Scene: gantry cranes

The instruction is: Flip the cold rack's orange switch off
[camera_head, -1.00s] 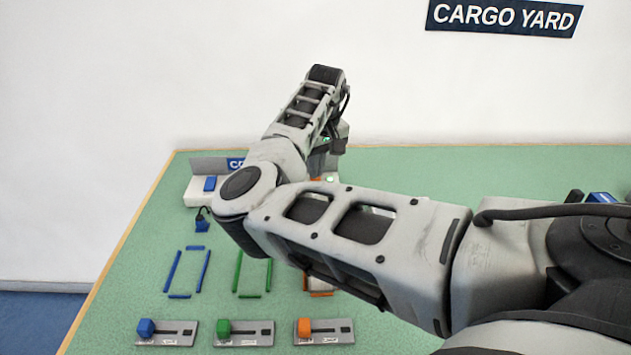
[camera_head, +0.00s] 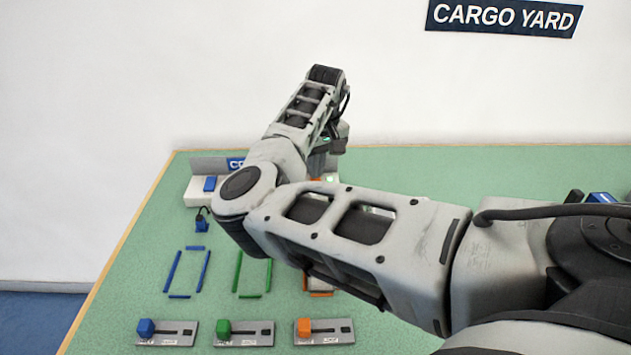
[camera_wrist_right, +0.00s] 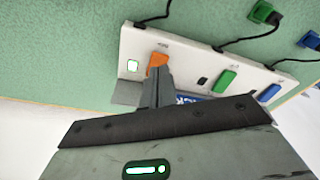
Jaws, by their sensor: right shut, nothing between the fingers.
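The white cold rack (camera_wrist_right: 190,60) lies across the right wrist view, with the orange switch (camera_wrist_right: 157,61) at its left end. A lit green lamp (camera_wrist_right: 132,66) is beside that switch. My right gripper (camera_wrist_right: 157,78) is shut and empty, its fingertips at the orange switch; whether they touch it I cannot tell. My left gripper is not in view.
The rack also has a green switch (camera_wrist_right: 226,80) beside a dark lamp (camera_wrist_right: 202,80), and a blue switch (camera_wrist_right: 268,92). Cables run from the rack to coloured plugs. Several sliders, such as the orange one (camera_head: 304,327), line the front of the green table (camera_head: 135,270).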

